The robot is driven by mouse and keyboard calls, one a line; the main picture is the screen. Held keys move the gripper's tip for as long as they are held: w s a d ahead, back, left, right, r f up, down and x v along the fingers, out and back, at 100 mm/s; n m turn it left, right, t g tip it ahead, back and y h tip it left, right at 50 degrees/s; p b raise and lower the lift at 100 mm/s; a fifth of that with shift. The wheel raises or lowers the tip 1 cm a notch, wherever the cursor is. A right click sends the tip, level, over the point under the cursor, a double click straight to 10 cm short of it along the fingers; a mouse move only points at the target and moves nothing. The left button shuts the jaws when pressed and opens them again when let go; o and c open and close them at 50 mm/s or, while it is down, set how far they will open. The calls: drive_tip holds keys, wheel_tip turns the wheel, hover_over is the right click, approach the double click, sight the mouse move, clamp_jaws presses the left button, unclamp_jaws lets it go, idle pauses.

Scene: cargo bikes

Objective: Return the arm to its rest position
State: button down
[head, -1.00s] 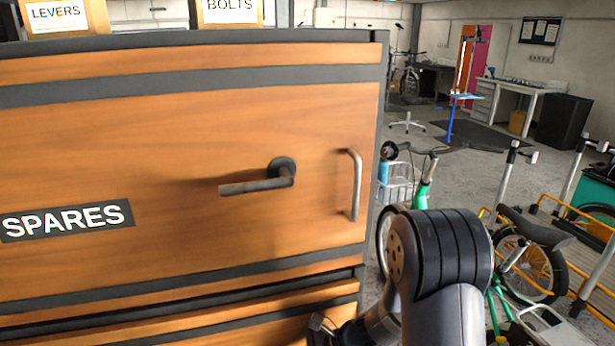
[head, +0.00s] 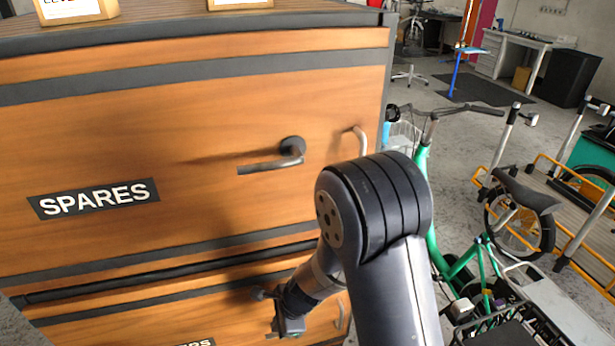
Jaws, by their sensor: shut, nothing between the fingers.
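My arm bends in front of the right part of a wooden cabinet (head: 200,110). The wrist hangs low, and my gripper (head: 288,328) is near the bottom edge of the head view, in front of the lower panel. It is small and partly dark there, but looks shut, with nothing seen held. The SPARES panel (head: 220,215) is closed flush, with a dark lever handle (head: 270,163) and an upright metal bar handle (head: 361,141), partly hidden by my arm. My gripper is below and apart from both handles.
Two boxes (head: 75,12) (head: 240,4) stand on the cabinet top. A green bike (head: 421,195) stands close at the cabinet's right, beside my arm. A cargo bike with a yellow frame (head: 560,205) is farther right. Open floor (head: 440,95) lies behind them.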

wheel_tip(320, 180, up, 9)
drive_tip(key=s+p, duration=0.2)
wheel_tip(320, 180, down, 11)
drive_tip(key=w+b, duration=0.2)
drive_tip(key=b, duration=0.2)
drive_tip(key=w+d+r+m+g+y+b, duration=0.1)
drive_tip(key=w+d+g+y+b, duration=0.1)
drive_tip(key=d+y+b, duration=0.7)
drive_tip(key=shift+w+d+g+y, duration=0.3)
drive_tip(key=shift+w+d+y, duration=0.8)
drive_tip(key=shift+d, duration=1.05)
drive_tip(key=shift+s+r, duration=0.15)
drive_tip(key=shift+s, duration=0.1)
